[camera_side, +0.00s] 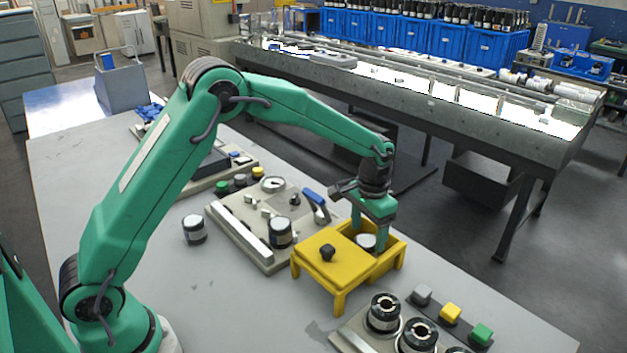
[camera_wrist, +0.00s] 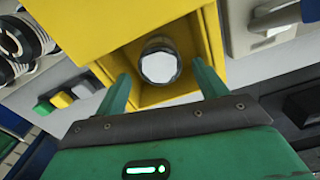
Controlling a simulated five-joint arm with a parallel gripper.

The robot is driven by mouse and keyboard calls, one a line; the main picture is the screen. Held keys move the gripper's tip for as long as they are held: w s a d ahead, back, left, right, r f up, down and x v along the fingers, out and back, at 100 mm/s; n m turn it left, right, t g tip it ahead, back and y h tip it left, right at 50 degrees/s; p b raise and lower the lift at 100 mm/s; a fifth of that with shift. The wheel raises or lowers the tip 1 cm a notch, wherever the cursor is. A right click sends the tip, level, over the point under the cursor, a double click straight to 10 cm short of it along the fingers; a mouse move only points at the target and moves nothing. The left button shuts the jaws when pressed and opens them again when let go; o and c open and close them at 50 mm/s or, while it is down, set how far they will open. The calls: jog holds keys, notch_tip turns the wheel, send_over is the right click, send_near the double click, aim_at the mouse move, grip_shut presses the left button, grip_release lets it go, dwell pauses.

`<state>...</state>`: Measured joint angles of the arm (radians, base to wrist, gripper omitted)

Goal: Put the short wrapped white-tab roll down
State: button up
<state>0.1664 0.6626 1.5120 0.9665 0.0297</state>
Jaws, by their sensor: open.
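A short roll with a white top and a dark rim (camera_side: 365,242) sits in the open part of a yellow box (camera_side: 388,262). In the wrist view the roll (camera_wrist: 159,66) stands in the yellow recess, between and beyond my fingertips. My gripper (camera_side: 368,232) is over the open part of the box, pointing down, with its fingers partly reaching inside. In the wrist view my gripper (camera_wrist: 162,84) has its two green fingers apart, one on each side of the roll. I see gaps between fingers and roll. The roll's lower part is hidden in the box.
Another roll (camera_side: 194,229) stands on the grey table, and one (camera_side: 280,232) on a beige panel with a gauge. A panel with black chucks (camera_side: 384,313) and buttons lies at the front right.

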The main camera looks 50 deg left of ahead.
notch_tip(320, 180, up, 8)
dwell(0.4)
dwell(0.5)
jog(key=s+a+r+n+t, duration=0.1)
jog(key=s+a+r+t, duration=0.35)
jog(key=s+r, duration=0.9)
jog(key=s+a+f, duration=0.1)
jog(key=s+a, duration=0.1)
jog(key=s, duration=0.6)
jog(key=s+a+f+n+t, duration=0.1)
jog(key=s+a+f, duration=0.1)
jog(key=s, duration=0.6)
jog(key=shift+a+f, duration=0.15)
jog(key=shift+f, duration=0.15)
jog(key=shift+s, duration=0.1)
